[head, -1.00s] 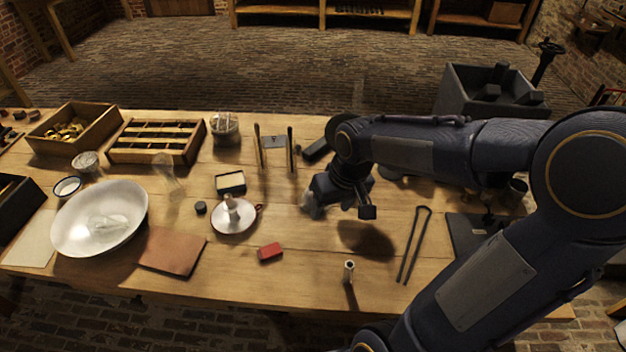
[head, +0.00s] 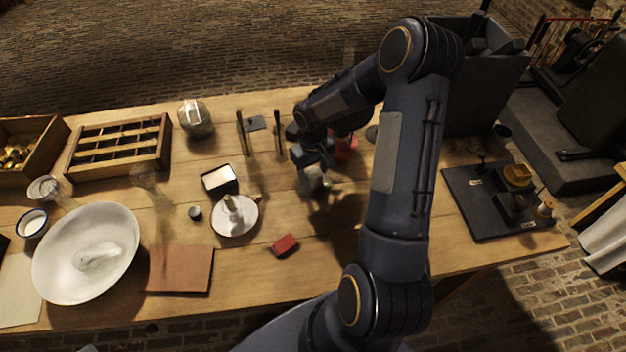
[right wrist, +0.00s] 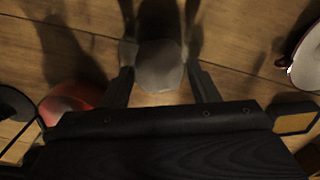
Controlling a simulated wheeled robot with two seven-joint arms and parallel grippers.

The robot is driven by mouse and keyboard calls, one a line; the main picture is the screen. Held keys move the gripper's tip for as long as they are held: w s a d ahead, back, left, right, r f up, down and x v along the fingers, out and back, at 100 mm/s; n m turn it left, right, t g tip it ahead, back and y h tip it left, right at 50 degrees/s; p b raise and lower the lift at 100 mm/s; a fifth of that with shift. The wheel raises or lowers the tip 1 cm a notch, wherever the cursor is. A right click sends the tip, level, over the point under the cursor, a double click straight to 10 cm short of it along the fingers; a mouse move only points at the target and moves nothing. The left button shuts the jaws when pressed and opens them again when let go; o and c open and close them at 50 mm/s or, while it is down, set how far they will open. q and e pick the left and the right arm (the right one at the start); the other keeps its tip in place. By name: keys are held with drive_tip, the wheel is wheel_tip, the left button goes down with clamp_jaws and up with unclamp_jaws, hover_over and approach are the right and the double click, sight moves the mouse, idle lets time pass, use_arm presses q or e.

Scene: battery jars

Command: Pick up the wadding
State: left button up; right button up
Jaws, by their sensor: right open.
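My right gripper (head: 314,172) is over the middle of the wooden table, pointing down. In the right wrist view its two dark fingers (right wrist: 161,88) stand apart, on either side of a grey, rounded lump (right wrist: 158,66). This lump looks like the wadding, but I cannot be sure. I cannot tell whether the fingers touch it. In the head view a pale grey patch (head: 315,183) shows at the fingertips, mostly hidden by the gripper. My left gripper is not in view.
A red object (head: 345,146) stands close behind the gripper. A white candle dish (head: 235,228) and a red block (head: 285,245) are to its left and front. A large white bowl (head: 60,265) holds a pale crumpled thing. A black board (head: 468,205) lies at the right.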

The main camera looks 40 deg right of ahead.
wheel_tip(320, 180, down, 3)
drive_tip(key=shift+s+r+b, duration=0.1)
drive_tip(key=shift+b, duration=0.5)
drive_tip(key=shift+r, duration=0.1)
drive_tip(key=shift+c, duration=0.3)
